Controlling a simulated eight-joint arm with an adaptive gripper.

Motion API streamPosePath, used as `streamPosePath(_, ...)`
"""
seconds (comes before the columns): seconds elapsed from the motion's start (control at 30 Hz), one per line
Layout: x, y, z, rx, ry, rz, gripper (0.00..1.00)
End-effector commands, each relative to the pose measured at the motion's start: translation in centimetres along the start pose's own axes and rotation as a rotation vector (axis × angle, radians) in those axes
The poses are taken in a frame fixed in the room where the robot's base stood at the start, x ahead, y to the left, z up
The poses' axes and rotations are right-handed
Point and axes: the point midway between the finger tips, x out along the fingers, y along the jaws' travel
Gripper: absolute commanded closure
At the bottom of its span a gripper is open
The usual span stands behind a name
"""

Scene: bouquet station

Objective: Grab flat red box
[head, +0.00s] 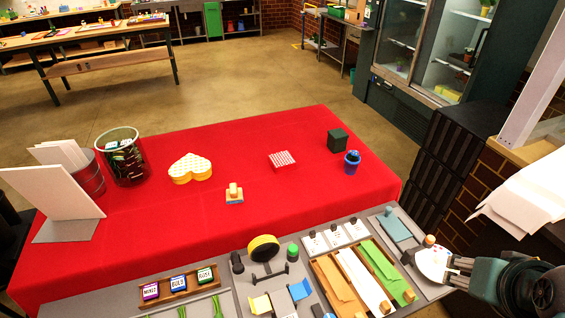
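A flat box with red and white stripes (282,160) lies on the red-covered table (235,260), right of the table's middle. It stands clear of the things around it. My gripper (452,270) is at the lower right, beside the right end of the grey work strip and well apart from the striped box. Its fingers point left, close to a white rounded piece (433,262). They are small and partly hidden, so I cannot tell whether they are open or shut.
A glass vase (122,157) stands left. Trays and tools fill the front grey strip (225,303).

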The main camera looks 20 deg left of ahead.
Motion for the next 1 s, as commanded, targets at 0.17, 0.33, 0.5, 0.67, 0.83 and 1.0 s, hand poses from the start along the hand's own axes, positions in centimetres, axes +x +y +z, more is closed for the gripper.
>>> streamPosePath(0.17,0.00,0.00,0.00,0.000,0.000,0.000,0.60)
streamPosePath(0.33,0.00,0.00,0.00,0.000,0.000,0.000,0.52)
streamPosePath(0.5,0.00,0.00,0.00,0.000,0.000,0.000,0.34)
streamPosePath(0.67,0.00,0.00,0.00,0.000,0.000,0.000,0.34)
streamPosePath(0.83,-0.03,-0.05,-0.10,0.001,-0.001,0.000,0.34)
streamPosePath(1.0,-0.22,-0.41,-0.92,0.007,-0.008,-0.003,0.34)
